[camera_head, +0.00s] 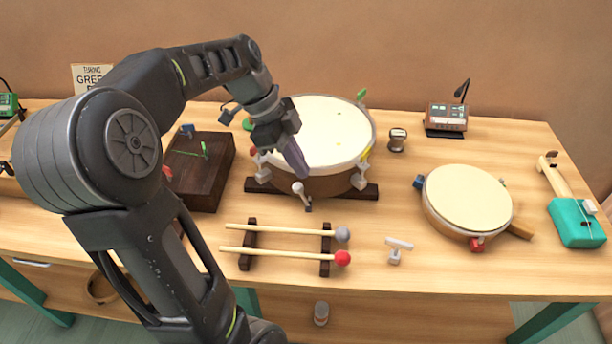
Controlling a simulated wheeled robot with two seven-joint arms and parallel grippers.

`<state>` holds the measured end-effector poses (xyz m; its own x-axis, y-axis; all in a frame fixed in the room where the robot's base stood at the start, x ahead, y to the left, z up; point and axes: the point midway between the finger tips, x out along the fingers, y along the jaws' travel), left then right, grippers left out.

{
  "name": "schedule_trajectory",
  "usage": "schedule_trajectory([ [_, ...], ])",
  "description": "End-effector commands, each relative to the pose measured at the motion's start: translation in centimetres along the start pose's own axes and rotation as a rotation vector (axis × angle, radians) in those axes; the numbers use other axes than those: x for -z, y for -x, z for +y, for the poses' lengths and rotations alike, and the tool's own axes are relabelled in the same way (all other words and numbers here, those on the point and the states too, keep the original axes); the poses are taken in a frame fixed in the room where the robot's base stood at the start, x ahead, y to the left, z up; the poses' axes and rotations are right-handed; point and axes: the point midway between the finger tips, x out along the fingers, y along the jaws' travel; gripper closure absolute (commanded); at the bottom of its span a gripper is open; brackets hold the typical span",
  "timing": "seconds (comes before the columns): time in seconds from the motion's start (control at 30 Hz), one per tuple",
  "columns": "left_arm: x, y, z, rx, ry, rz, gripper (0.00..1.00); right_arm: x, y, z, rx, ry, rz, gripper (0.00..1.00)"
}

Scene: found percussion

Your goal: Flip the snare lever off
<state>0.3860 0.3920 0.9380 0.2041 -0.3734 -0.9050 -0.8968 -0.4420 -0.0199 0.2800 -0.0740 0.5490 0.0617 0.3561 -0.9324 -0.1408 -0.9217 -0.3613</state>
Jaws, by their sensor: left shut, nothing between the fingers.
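The snare drum (338,133), with a white head and wooden shell, sits on a dark stand (364,192) at the table's middle. A small lever with a pale round knob (298,187) sticks out at the drum's front side. My left gripper (302,172) is shut and empty. It points down in front of the drum's front left rim, with its tips just above the lever knob in the picture. I cannot tell whether the tips touch the knob. My right gripper is not in view.
Two mallets (285,230) lie on dark rests in front of the drum. A drum key (398,248) and a smaller hand drum (467,201) are to the right. A dark wooden box (200,172) stands left. A meter-like device (446,118) stands behind.

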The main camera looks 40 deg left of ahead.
Motion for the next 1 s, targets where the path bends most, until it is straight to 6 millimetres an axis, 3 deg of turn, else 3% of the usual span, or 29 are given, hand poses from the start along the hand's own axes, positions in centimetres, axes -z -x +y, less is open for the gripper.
schedule_trajectory([
  [0.1,-1.1,2.1,0.1,0.002,0.0,0.0,1.0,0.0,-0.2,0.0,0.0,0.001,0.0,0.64],
  [0.3,-2.1,4.4,0.4,-0.001,-0.002,0.001,1.0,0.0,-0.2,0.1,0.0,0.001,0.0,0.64],
  [1.0,-2.2,4.8,0.5,-0.003,-0.003,0.002,1.0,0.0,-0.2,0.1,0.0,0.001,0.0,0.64],
])
